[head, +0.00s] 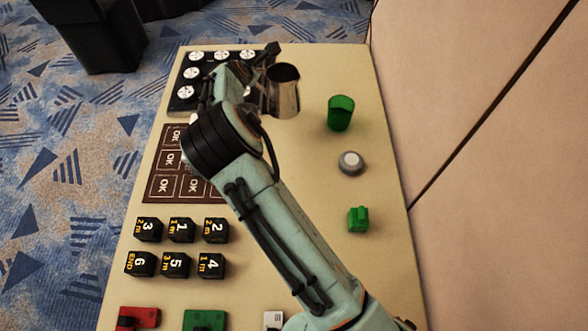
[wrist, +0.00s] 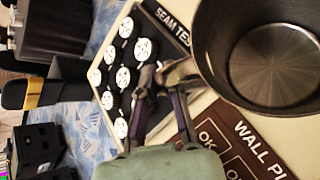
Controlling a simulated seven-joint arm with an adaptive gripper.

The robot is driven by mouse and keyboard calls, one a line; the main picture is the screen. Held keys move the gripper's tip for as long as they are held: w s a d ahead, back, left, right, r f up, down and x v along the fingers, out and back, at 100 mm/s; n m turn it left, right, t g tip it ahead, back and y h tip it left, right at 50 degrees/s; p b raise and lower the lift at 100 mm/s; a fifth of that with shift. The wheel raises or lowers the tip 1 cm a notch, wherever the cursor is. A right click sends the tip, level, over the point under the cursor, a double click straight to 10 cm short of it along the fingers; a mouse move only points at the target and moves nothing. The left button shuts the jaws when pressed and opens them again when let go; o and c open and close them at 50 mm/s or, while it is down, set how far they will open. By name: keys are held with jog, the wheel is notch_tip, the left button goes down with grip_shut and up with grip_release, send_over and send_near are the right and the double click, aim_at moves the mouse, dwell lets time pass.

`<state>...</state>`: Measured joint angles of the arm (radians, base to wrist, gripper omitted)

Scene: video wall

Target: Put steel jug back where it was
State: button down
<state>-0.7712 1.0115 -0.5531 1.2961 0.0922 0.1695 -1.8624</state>
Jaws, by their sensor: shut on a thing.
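The steel jug (head: 284,94) is a shiny metal vessel at the far part of the table, over or near the right part of the black board with white discs. My gripper (head: 258,78) is at its left side, partly hidden behind my arm. In the wrist view my gripper (wrist: 170,78) is shut on the left side of the jug (wrist: 272,65), and I look down into its empty inside. The jug looks nearly upright. I cannot tell whether its base touches the surface; the base and the grip point are partly hidden.
The black board (wrist: 170,22) reads "SEAM TES" and bears several white discs. A brown board with OK squares (head: 163,187) lies nearer. A green cup (head: 340,113), a grey round button (head: 350,162) and a green block (head: 358,219) stand right. Several black numbered cubes (head: 180,230) stand nearer left.

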jog(key=s+d, duration=0.1)
jog(key=s, duration=1.6)
jog(key=shift+n+y, duration=0.4)
jog(key=shift+s+d+f, duration=0.1)
jog(key=shift+d+f, duration=0.05)
jog(key=shift+f, duration=4.25)
jog(key=c, duration=1.2)
grip_release()
jog(key=shift+f, duration=0.15)
